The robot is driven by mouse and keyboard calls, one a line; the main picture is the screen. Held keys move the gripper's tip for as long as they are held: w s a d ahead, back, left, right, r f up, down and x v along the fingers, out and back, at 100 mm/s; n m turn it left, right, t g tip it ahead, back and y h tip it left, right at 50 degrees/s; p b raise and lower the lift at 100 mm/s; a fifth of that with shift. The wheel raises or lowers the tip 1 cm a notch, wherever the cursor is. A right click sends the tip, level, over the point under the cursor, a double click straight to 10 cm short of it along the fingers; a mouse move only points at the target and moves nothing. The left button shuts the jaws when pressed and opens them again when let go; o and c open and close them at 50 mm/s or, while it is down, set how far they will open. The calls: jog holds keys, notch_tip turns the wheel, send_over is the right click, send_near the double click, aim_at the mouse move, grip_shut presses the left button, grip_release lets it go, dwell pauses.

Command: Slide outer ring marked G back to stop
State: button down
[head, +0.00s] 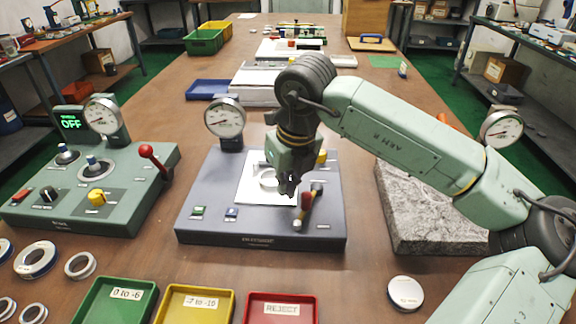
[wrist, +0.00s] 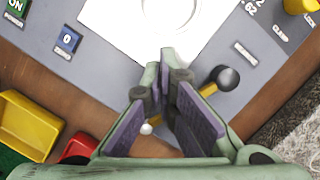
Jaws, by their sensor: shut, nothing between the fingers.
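A pale ring (head: 267,179) lies on the white plate (head: 254,194) of the grey instrument base in the middle. It is partly hidden by my gripper in the head view, and its rim shows faintly at the top of the wrist view (wrist: 172,14). I cannot read a G on it. My gripper (head: 288,190) is shut and empty, pointing down over the plate's right part, just right of the ring. In the wrist view its fingertips (wrist: 164,76) come together below the ring's near edge. Whether they touch the plate, I cannot tell.
A dial gauge (head: 224,118) stands behind the plate. Green, yellow and red trays (head: 281,308) lie in front. Several loose rings (head: 36,260) lie at left, a granite block (head: 430,215) at right.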

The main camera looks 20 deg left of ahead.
aim_at(276, 191)
jog(key=shift+x, duration=0.9)
jog(key=shift+w+a+f+b, duration=0.15)
jog(key=shift+w+a+b, duration=0.15)
jog(key=shift+a+b, duration=0.15)
jog(key=shift+w+a+b, duration=0.4)
jog(key=shift+w+a, duration=0.1)
jog(key=shift+a, duration=0.15)
jog(key=shift+r, duration=0.2)
jog(key=shift+r, duration=0.15)
jog(key=p+v, duration=0.5)
jog(key=v, duration=0.5)
